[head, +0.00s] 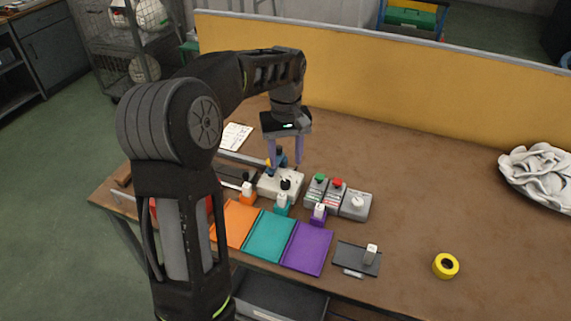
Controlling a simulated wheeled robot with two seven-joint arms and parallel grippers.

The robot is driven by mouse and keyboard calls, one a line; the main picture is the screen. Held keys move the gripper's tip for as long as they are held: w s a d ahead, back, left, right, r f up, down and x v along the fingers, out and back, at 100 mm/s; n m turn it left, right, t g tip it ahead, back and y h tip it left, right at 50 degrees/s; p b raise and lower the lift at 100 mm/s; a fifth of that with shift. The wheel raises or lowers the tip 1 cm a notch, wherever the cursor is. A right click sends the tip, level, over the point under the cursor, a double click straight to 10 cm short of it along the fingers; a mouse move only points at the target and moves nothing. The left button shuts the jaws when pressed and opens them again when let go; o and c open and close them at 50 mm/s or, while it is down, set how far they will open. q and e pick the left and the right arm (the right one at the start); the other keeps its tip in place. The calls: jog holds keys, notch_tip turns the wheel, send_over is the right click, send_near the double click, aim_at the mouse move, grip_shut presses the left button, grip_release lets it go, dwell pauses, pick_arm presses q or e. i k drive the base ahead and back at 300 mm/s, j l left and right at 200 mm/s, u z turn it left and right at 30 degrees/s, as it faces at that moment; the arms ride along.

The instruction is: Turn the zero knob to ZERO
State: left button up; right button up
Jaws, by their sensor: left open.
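A beige box (267,188) stands on the brown table with a dark knob (285,184) on its top. A grey box to its right carries a white round knob (357,202). No label is legible, so I cannot tell which of these is the zero knob. My left gripper (284,161) points down above the back of the beige box, its two purple fingers spread apart. A small blue and dark piece (281,158) shows between the fingertips; I cannot tell whether they touch it. My right gripper is out of view.
Green (319,179) and red (337,183) buttons sit beside the white knob. Orange (238,222), teal (269,237) and purple (307,248) mats lie in front. Yellow tape (445,265) and a pile of white socks (540,175) are at right. A yellow partition (400,90) closes the back.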

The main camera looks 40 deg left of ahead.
aim_at(356, 203)
jog(key=k, duration=1)
